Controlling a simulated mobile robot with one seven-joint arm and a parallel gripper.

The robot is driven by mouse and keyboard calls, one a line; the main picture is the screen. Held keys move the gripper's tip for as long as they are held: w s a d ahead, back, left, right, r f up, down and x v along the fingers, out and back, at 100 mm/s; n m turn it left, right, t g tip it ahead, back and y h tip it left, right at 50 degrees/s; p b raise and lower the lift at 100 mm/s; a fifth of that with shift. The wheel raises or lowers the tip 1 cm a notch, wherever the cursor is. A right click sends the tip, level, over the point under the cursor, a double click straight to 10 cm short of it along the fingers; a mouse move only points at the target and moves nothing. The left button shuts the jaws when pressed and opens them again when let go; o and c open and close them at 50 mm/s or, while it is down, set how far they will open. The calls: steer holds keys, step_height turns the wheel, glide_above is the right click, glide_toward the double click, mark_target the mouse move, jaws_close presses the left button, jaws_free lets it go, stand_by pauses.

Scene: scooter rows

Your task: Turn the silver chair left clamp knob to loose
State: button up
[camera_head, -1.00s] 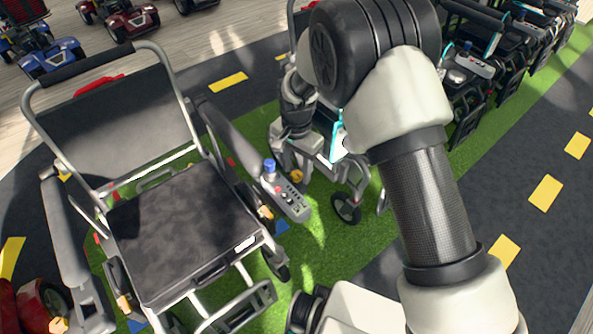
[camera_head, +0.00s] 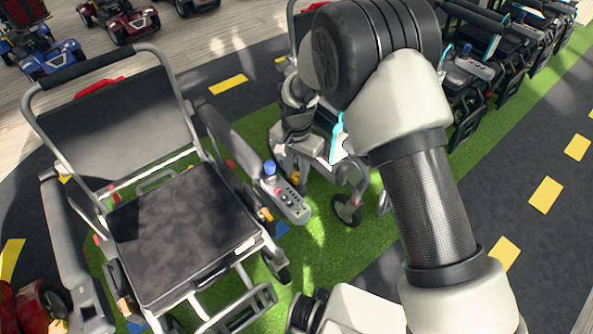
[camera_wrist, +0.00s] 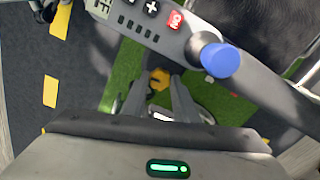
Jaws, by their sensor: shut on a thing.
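A silver-framed chair (camera_head: 180,235) with a dark seat stands at the left in the head view. A yellow clamp knob (camera_head: 265,214) shows below its armrest at the picture right. My gripper (camera_head: 297,172) is right of that chair's control box, beside the middle chair (camera_head: 345,175). In the wrist view my gripper (camera_wrist: 160,88) is shut on a yellow knob (camera_wrist: 158,78), its fingertips on either side of it. I cannot tell for sure which chair this held knob is on. The fingers partly hide it, and its turn position cannot be read.
The control box (camera_head: 287,197) with a blue joystick is close to my gripper; the joystick (camera_wrist: 220,60) also shows in the wrist view. More chairs (camera_head: 490,65) stand at the back right. Scooters (camera_head: 125,20) stand at the back left. Open road (camera_head: 530,225) lies right of my arm.

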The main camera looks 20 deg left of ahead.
steer(key=n, duration=1)
steer(key=shift+p, duration=0.4)
steer(key=n, duration=0.5)
steer(key=shift+n, duration=0.4)
steer(key=n+p, duration=0.1)
steer(key=n, duration=0.3)
steer(key=shift+n, duration=0.7)
steer(key=o, duration=1.1)
steer(key=shift+c, duration=0.2)
